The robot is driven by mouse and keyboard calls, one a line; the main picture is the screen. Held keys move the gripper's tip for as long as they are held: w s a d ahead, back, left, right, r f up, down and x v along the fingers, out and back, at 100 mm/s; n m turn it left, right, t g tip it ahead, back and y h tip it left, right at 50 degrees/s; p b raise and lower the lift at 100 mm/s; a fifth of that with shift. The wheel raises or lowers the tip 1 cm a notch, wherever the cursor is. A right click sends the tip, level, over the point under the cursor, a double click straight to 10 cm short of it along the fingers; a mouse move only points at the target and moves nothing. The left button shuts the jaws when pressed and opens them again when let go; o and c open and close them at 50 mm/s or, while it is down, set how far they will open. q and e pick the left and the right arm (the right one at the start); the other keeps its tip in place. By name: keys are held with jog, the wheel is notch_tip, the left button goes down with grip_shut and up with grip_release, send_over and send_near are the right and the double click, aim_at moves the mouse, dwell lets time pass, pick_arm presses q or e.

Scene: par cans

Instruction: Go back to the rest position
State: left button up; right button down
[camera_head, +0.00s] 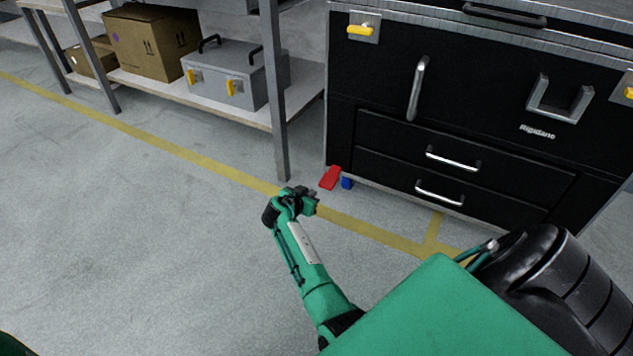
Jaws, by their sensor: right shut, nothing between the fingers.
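My right arm reaches up from the bottom right, green with black joints. My right gripper (311,203) is above the grey floor near the middle of the head view, in front of the black cabinet and the shelf leg. It is shut and holds nothing. My left gripper is not in view. No par can shows in the head view.
A black cabinet (400,150) with drawers and metal handles stands at the back right. A metal shelf (255,117) at the back left bears a grey case (235,75) and cardboard boxes (150,40). The floor (130,220) at left is clear.

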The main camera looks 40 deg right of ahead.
jog(key=shift+s+a, duration=0.2)
jog(key=shift+a, duration=0.25)
